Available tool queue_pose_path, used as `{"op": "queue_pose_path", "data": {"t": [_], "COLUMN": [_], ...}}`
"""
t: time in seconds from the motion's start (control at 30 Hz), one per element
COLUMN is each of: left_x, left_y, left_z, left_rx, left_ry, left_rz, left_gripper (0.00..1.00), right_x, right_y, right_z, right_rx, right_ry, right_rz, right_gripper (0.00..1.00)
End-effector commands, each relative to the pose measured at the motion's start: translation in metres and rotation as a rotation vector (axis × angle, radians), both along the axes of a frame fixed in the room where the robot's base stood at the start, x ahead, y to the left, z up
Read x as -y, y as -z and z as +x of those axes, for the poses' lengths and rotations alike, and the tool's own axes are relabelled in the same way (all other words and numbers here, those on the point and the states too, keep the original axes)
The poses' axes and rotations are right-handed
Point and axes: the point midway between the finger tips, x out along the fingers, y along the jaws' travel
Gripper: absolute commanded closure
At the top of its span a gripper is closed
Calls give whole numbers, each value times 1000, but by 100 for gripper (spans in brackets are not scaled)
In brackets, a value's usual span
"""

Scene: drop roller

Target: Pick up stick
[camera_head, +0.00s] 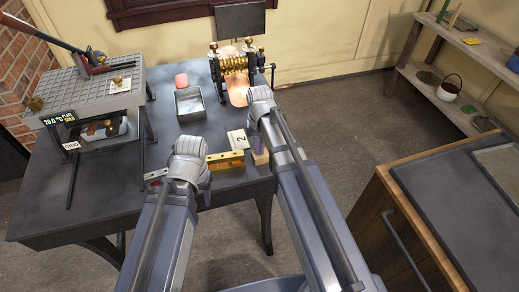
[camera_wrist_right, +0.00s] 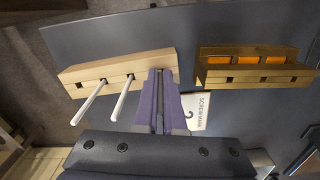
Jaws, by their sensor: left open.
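Two thin white sticks (camera_wrist_right: 91,98) (camera_wrist_right: 122,98) stand out of holes in a pale wooden block (camera_wrist_right: 120,67) in the right wrist view. In the head view the block (camera_head: 262,158) shows only in part, beside my right arm. The purple fingers of my right gripper (camera_wrist_right: 160,100) are at the block's right end, close together with a narrow slit between them. Whether a stick is between them is unclear. My left gripper (camera_head: 157,178) is over the front of the dark table, mostly hidden by its wrist, and open.
A yellow-brown holder (camera_head: 225,160) with orange pieces and a white card (camera_head: 237,140) lie beside the block. A brass roller machine (camera_head: 234,66), a metal tray (camera_head: 190,104) and a grey perforated stand (camera_head: 85,90) are on the table. A wooden cabinet (camera_head: 405,215) stands at the right.

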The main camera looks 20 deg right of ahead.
Motion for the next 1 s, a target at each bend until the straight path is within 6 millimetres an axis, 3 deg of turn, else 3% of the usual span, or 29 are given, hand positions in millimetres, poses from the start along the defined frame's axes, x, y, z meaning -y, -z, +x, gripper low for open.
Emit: {"op": "queue_pose_path", "data": {"t": [0.67,1.0], "left_x": [0,0], "left_y": [-1,-27], "left_z": [0,0], "left_rx": [0,0], "left_ry": [0,0], "left_rz": [0,0], "left_gripper": [50,50], "right_x": [0,0], "right_y": [-1,-27], "right_z": [0,0], "right_rx": [0,0], "right_ry": [0,0], "right_rz": [0,0], "right_gripper": [100,100]}}
